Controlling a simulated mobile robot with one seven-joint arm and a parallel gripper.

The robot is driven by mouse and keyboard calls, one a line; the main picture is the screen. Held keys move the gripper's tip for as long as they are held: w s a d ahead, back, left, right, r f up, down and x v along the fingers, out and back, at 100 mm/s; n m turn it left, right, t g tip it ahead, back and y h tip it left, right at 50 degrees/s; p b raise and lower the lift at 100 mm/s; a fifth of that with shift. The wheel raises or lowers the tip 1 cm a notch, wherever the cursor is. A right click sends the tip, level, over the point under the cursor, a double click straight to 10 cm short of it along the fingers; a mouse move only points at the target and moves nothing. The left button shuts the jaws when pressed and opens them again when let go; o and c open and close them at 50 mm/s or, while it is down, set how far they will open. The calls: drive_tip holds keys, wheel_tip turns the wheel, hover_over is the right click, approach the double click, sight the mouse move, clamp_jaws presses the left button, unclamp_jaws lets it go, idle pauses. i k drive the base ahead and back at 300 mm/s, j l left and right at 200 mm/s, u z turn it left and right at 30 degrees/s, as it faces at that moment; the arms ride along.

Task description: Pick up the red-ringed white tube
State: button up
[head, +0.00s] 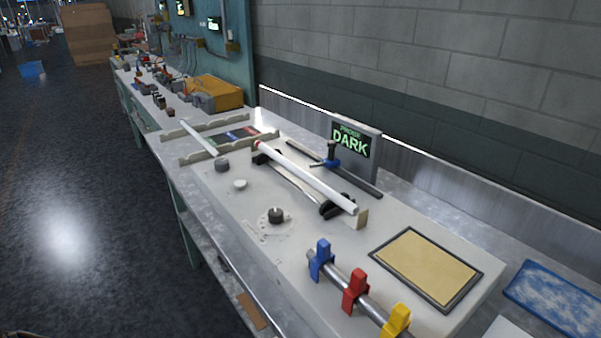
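A long white tube (310,178) with a small red mark at its far left end lies slantwise on black rollers (337,207) on a pale bench-top apparatus (240,208). A second, shorter white tube (197,138) rests across a pale notched rack (197,155) at the left; I see no red ring on it. My gripper is not in view, and nothing is seen touching either tube.
A dark rod with a blue clamp (331,163) and a sign reading DARK (351,144) stand behind the long tube. Knobs (276,215) lie in front. Blue, red (355,290) and yellow clamps sit on a bar at the near edge, beside a tan framed pad (425,266).

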sight(347, 205)
drive_tip(key=k+j+z, duration=0.2)
drive_tip(key=j+z, duration=0.2)
drive_tip(key=j, duration=0.2)
drive_tip(key=k+j+z, duration=0.2)
drive_tip(key=i+j+z, duration=0.15)
drive_tip(key=i+j, duration=0.1)
drive_tip(key=i, duration=0.65)
